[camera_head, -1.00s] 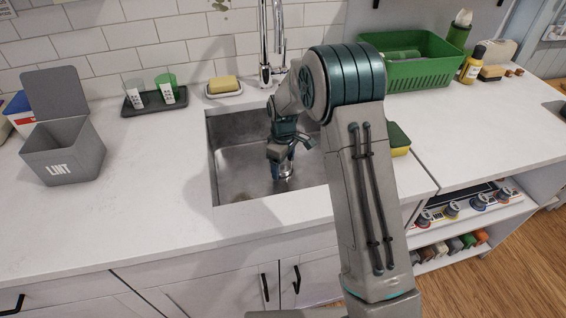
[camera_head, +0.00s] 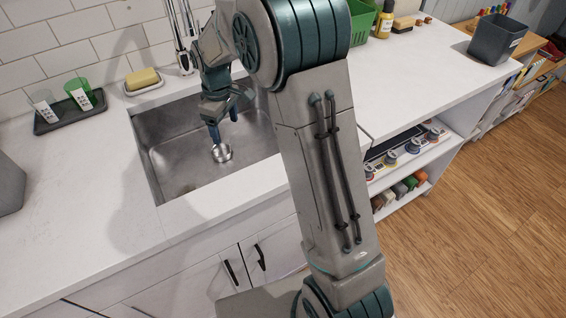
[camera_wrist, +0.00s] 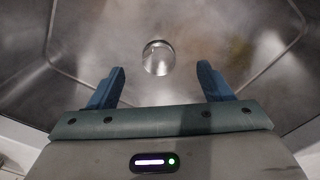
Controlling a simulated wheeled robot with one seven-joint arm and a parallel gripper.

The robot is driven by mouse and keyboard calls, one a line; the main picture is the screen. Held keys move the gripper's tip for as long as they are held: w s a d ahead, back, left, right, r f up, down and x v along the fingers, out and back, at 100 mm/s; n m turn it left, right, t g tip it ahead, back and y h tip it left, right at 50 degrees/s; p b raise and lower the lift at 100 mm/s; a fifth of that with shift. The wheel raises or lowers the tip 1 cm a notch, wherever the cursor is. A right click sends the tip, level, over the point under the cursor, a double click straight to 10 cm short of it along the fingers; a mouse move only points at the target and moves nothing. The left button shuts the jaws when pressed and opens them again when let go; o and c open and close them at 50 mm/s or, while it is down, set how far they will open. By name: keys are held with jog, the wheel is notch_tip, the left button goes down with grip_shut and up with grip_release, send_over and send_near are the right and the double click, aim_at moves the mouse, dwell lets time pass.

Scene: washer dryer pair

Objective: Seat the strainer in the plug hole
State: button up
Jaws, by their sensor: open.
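The metal strainer (camera_head: 222,153) is a small round silver piece low in the sink basin (camera_head: 178,177). In the wrist view a round metal shape (camera_wrist: 158,58), seemingly the strainer, lies ahead of and between my fingertips. I cannot tell whether it is seated in the plug hole, as the hole's rim is not distinct. My gripper (camera_head: 225,131) is over the basin just above the strainer, its blue fingers apart and empty. The fingers also show spread in the wrist view (camera_wrist: 161,72), with nothing between them.
The tap (camera_head: 183,40) stands behind the sink, close to my arm. A soap dish (camera_head: 143,82) and a dark tray with cups (camera_head: 70,115) lie at the back left. A green basket (camera_head: 362,20) stands at the back right. The right counter is mostly clear.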

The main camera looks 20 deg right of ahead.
jog(key=s+d+r+m, duration=0.2)
jog(key=s+d+m, duration=0.1)
jog(key=s, duration=0.5)
jog(key=s+d+r+m+t, duration=0.1)
jog(key=s+d+r+m, duration=0.2)
jog(key=s, duration=0.6)
jog(key=s+d+r+m+t, duration=0.1)
jog(key=s+d+r+m, duration=0.2)
jog(key=s, duration=0.6)
jog(key=shift+m, duration=0.5)
jog(key=shift+d, duration=0.1)
